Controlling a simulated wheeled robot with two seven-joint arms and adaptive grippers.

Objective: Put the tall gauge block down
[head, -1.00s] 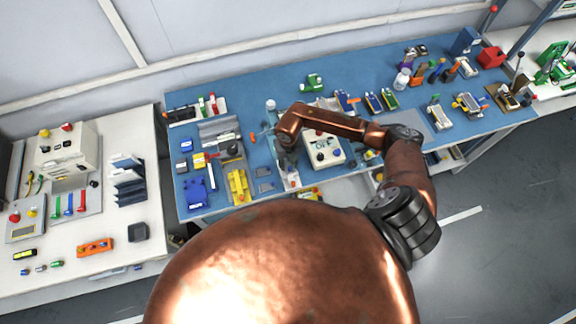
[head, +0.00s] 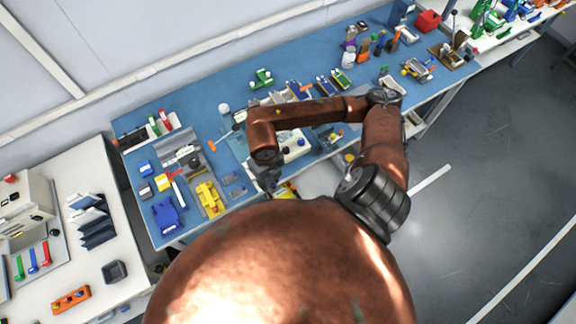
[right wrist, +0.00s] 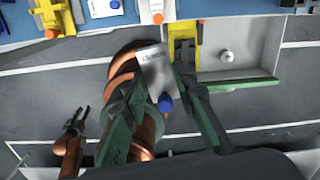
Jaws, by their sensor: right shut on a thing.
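The tall gauge block (right wrist: 153,72) is a flat silver-grey block with dark marking on its face. In the right wrist view it sits between the fingers of my right gripper (right wrist: 160,96), which is shut on it. A round blue piece (right wrist: 165,102) shows at its lower end; I cannot tell what it belongs to. In the head view my right gripper (head: 268,182) is at the front edge of the blue table (head: 188,226), and the block is not clear there. My left gripper (right wrist: 76,121) shows low at the left in the right wrist view, its fingers apart and empty.
A yellow fixture (head: 208,197) stands on the table left of my right gripper. Small tools crowd the table; grey floor (head: 460,230) is clear.

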